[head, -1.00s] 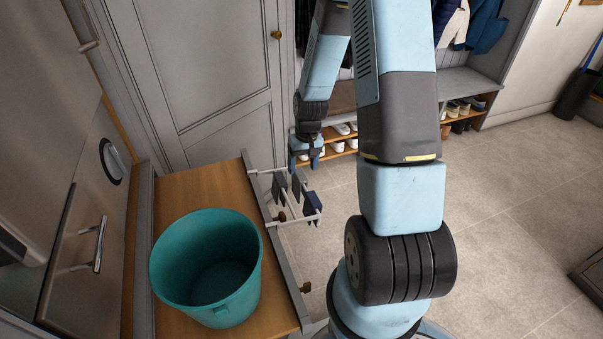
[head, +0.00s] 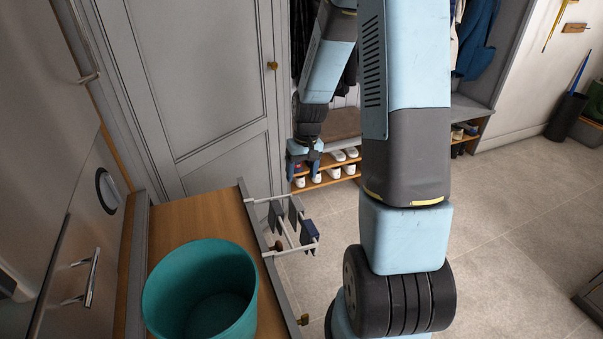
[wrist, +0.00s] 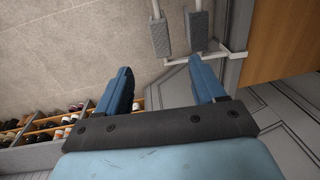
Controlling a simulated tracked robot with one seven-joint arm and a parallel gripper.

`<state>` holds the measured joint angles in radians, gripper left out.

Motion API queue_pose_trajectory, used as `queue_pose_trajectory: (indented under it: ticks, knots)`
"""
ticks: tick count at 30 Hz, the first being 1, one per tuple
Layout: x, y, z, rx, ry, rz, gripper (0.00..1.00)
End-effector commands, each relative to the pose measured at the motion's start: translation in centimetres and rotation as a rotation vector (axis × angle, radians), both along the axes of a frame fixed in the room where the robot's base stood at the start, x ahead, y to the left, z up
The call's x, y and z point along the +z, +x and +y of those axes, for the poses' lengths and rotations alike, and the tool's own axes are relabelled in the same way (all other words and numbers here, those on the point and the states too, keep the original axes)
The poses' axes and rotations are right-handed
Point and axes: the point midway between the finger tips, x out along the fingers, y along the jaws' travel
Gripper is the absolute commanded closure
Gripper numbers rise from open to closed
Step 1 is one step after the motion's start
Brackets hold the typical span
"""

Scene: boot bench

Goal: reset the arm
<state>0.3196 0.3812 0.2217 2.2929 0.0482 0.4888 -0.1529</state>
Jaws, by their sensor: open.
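My gripper (head: 304,172) hangs from my raised arm near the shoe bench in the head view, fingers pointing down.
A teal bucket (head: 163,300) stands on the wooden counter (head: 195,218) at lower left. A white rack (head: 275,252) with dark hanging pieces juts from the counter's edge, below my gripper. A shoe bench (head: 345,124) stands behind. The tiled floor (head: 500,250) at right is clear.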

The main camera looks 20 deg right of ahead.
Motion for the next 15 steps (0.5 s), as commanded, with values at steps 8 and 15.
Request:
queue_pose_trajectory:
  ticks: [8, 15]
  knots:
    - [0.3, 0.0, 0.0, 0.001, -0.003, -0.004, 0.31]
    - [4.8, -0.9, 0.3, 0.008, -0.038, -0.052, 0.31]
